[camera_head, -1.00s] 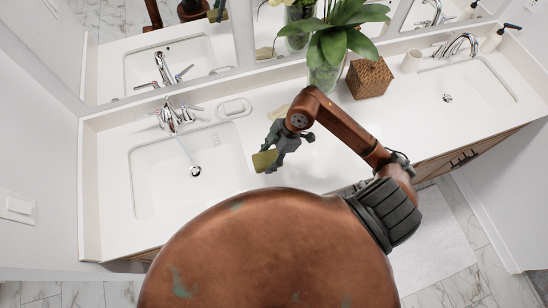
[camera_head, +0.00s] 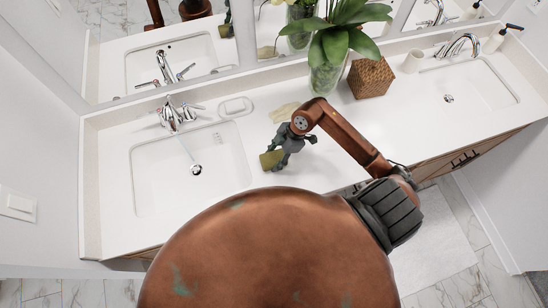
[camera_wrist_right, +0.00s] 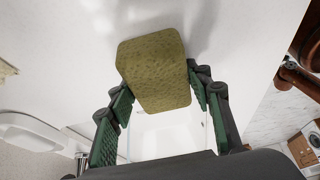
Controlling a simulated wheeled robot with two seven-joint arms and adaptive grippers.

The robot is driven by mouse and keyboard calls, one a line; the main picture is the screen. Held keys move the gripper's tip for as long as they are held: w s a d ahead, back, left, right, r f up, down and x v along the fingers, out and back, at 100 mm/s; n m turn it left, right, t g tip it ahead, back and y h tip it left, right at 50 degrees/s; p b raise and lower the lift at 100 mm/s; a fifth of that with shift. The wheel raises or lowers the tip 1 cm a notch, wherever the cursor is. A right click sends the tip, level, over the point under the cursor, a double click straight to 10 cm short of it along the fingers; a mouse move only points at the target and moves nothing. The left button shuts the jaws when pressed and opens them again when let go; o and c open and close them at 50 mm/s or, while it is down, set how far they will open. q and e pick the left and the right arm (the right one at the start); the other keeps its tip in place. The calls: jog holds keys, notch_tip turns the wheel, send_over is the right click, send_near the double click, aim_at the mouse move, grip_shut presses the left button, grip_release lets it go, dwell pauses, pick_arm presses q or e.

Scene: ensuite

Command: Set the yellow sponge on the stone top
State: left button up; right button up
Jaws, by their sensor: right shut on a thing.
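The yellow sponge (camera_head: 271,160) is an olive-yellow block held in my right gripper (camera_head: 279,155). In the right wrist view the sponge (camera_wrist_right: 155,70) sits between the two green-padded fingers (camera_wrist_right: 160,96), its broad face toward the camera. The white stone top (camera_head: 320,168) spreads below and around it. The sponge is over the strip of stone top just right of the left basin. I cannot tell whether its underside touches the surface. My left gripper is not in view.
The left basin (camera_head: 160,185) with its tap (camera_head: 172,115) is close by. A pale yellow flat item (camera_head: 284,112) lies behind the gripper, near a soap dish (camera_head: 235,106). A plant vase (camera_head: 325,75) and woven box (camera_head: 370,78) stand at the back. Stone top right of the gripper is clear.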

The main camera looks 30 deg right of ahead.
jog(key=shift+f, duration=0.15)
jog(key=o, duration=1)
jog(key=v, duration=1.2)
jog(key=shift+r, duration=0.2)
